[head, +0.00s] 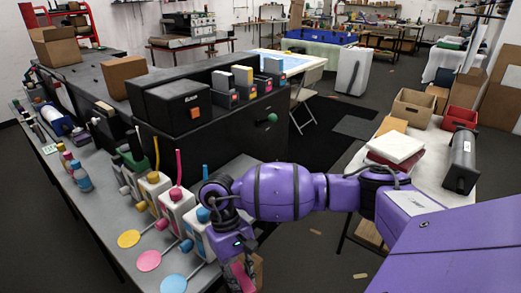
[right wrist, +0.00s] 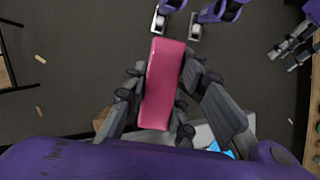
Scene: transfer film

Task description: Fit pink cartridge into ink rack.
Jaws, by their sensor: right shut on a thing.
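The pink cartridge (right wrist: 162,85) is a long block held between the fingers of my right gripper (right wrist: 160,95). In the head view my right gripper (head: 240,272) hangs at the table's front edge, and part of the pink cartridge (head: 242,274) shows between its dark fingers. The ink rack (head: 233,85) sits on a black cabinet farther back, well away from the gripper. It holds several upright cartridges in dark slots, beside a large black box. My left gripper (right wrist: 291,48) shows at the right edge of the wrist view, fingers apart and empty; it is outside the head view.
White ink bottles (head: 175,210) with coloured caps stand on the grey table (head: 100,210), with yellow, pink and blue discs before them. Cardboard boxes (head: 122,74) sit on the black cabinet. A white table (head: 425,160) at right holds boxes. Floor between is open.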

